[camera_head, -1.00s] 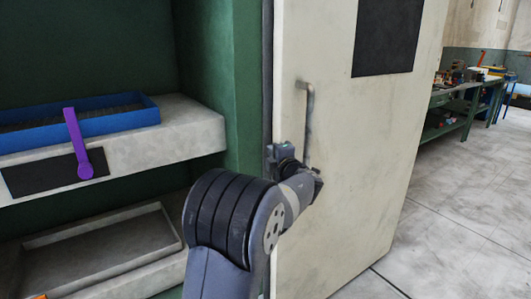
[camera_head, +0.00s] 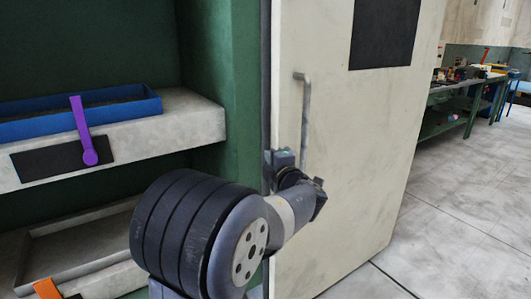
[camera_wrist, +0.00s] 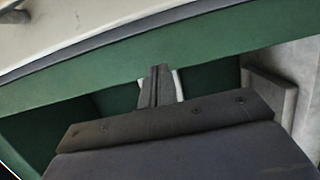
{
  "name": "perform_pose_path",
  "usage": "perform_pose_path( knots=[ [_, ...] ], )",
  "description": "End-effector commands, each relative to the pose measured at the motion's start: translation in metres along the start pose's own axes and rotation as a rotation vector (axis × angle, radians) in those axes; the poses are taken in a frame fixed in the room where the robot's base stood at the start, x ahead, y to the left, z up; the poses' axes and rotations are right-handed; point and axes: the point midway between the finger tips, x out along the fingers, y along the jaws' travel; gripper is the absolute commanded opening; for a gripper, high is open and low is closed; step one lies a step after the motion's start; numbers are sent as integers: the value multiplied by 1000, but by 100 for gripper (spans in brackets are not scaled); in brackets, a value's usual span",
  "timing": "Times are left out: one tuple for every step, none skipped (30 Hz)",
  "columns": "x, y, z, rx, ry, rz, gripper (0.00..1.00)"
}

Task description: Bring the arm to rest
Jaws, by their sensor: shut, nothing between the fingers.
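My arm's dark, ribbed joint and wrist (camera_head: 290,195) stand low in the middle of the head view, in front of the pale door. The fingers are not clearly seen there. In the wrist view my gripper (camera_wrist: 160,72) is shut and empty, its two fingers together in front of the green press frame (camera_wrist: 110,75). Whether the wrist touches the door cannot be told from the head view.
The pale door (camera_head: 345,170) stands open with a bar handle (camera_head: 305,120) close behind my wrist. At left are a blue tray (camera_head: 130,108) on a grey shelf, a purple lever (camera_head: 80,125) and an orange lever (camera_head: 45,289). Open floor (camera_head: 460,210) lies at right.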

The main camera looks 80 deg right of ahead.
Motion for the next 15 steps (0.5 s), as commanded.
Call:
perform_pose_path(
  knots=[
    [-3,0,0,-1,0,0,0],
    [-4,0,0,-1,0,1,0],
    [-5,0,0,-1,1,1,0],
    [-6,0,0,-1,1,0,0],
    [-6,0,0,-1,1,0,0],
    [-6,0,0,-1,1,0,0],
    [-6,0,0,-1,1,0,0],
    [-6,0,0,-1,1,0,0],
    [-6,0,0,-1,1,0,0],
    [-6,0,0,-1,1,0,0],
    [-6,0,0,-1,1,0,0],
    [-5,0,0,-1,1,0,0],
    [-5,0,0,-1,1,0,0],
    [-4,0,0,-1,1,0,0],
    [-2,0,0,0,2,0,0]
  ],
)
